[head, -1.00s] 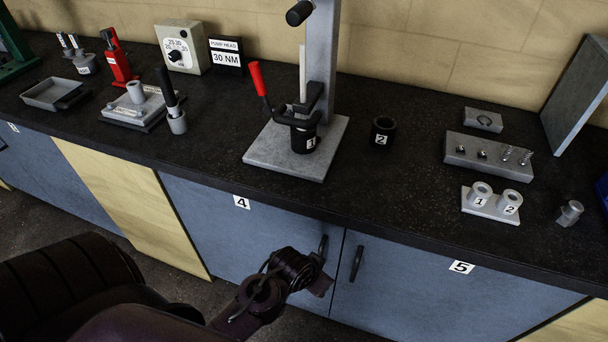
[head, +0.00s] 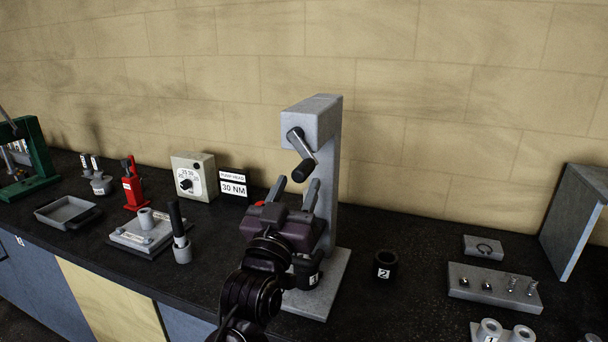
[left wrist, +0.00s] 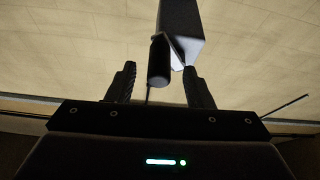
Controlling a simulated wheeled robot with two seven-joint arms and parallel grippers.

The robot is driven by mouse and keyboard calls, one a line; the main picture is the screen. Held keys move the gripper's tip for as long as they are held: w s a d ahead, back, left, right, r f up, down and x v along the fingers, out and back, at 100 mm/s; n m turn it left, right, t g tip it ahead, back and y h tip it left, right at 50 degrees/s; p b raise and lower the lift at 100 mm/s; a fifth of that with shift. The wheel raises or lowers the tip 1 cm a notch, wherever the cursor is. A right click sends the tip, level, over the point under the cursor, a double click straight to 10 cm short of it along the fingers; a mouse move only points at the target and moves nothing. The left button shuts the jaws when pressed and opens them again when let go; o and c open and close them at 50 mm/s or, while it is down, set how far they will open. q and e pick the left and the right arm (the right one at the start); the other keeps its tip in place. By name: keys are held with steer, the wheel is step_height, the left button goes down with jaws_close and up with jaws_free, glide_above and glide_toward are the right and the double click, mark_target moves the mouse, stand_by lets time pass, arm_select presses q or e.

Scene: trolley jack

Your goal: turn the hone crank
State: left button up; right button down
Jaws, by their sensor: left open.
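The hone crank (head: 302,153) is on the front of the grey hone column's head (head: 312,117). Its arm slants down to the right and ends in a black handle (head: 304,170). My left gripper (head: 293,191) is raised in front of the column, just below the handle, with its fingers pointing up. It is open, and no object shows between its fingertips in the head view. In the left wrist view the black handle (left wrist: 160,62) appears between and beyond the open fingers (left wrist: 159,82). My gripper hides much of the column's lower part. My right gripper is not in view.
The hone's grey base plate (head: 322,300) holds a black cylinder marked 1 (head: 307,270). A black cylinder marked 2 (head: 384,264) stands to the right. A dial box (head: 194,178) and a 30 NM sign (head: 233,184) stand left. The air above the bench is clear.

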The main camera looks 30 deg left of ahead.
mark_target(304, 171)
arm_select(q)
steer(key=p+x, duration=0.2)
steer(key=x, duration=0.3)
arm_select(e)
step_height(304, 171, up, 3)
arm_select(q)
steer(key=shift+f, duration=0.1)
jaws_close()
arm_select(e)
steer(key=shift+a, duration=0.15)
